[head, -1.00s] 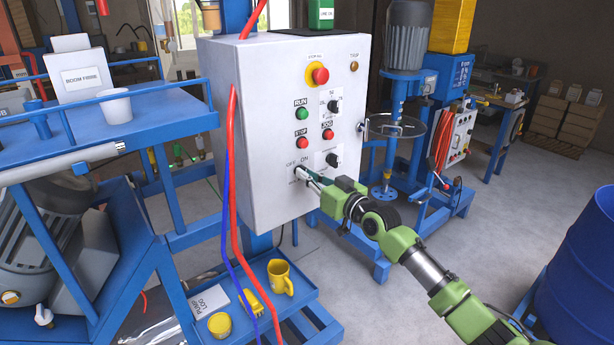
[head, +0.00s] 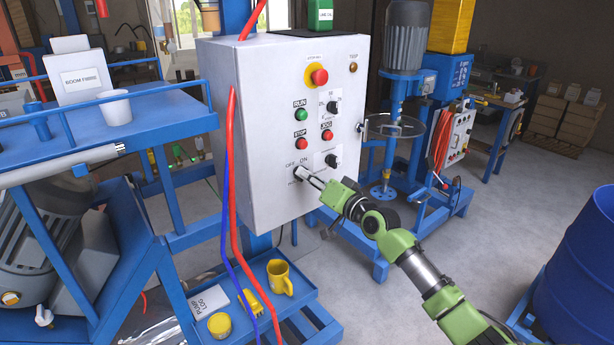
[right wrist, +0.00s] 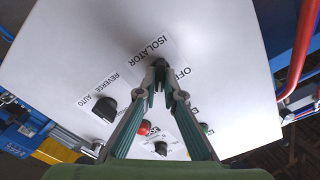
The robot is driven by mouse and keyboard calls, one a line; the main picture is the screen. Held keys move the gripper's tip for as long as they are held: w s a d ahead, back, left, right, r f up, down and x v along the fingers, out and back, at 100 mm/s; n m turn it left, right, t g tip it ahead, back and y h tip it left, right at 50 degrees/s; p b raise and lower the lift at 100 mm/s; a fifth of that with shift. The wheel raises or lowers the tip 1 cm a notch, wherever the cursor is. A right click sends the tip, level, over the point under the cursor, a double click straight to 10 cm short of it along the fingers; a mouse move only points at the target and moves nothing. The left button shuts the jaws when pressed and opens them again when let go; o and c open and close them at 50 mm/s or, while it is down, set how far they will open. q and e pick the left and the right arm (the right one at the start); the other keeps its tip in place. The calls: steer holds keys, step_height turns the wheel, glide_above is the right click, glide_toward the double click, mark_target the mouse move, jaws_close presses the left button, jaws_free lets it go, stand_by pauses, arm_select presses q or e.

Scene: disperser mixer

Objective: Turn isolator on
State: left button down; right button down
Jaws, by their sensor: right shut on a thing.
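The isolator is a small dark rotary knob (head: 297,171) low on the front of the white control cabinet (head: 266,130), under the OFF and ON labels. My right gripper (head: 302,176) reaches it from the lower right, with its fingertips closed around the knob. In the right wrist view the fingertips (right wrist: 158,82) meet at the dark knob (right wrist: 159,63), beside the printed words ISOLATOR and OFF. The fingers cover part of the label, and I cannot tell which way the knob points. My left gripper is not in view.
Above the isolator are a red emergency stop (head: 319,77), a green RUN button (head: 301,115), red buttons and black selector knobs (head: 331,160). Red and blue hoses (head: 233,200) hang at the cabinet's left. A blue drum (head: 580,265) stands at the right.

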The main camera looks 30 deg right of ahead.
stand_by(0.4)
steer(key=c, duration=2.2)
jaws_free()
steer(key=shift+o, duration=0.2)
steer(key=s+d, duration=0.1)
steer(key=s, duration=1.1)
steer(key=shift+f, duration=0.1)
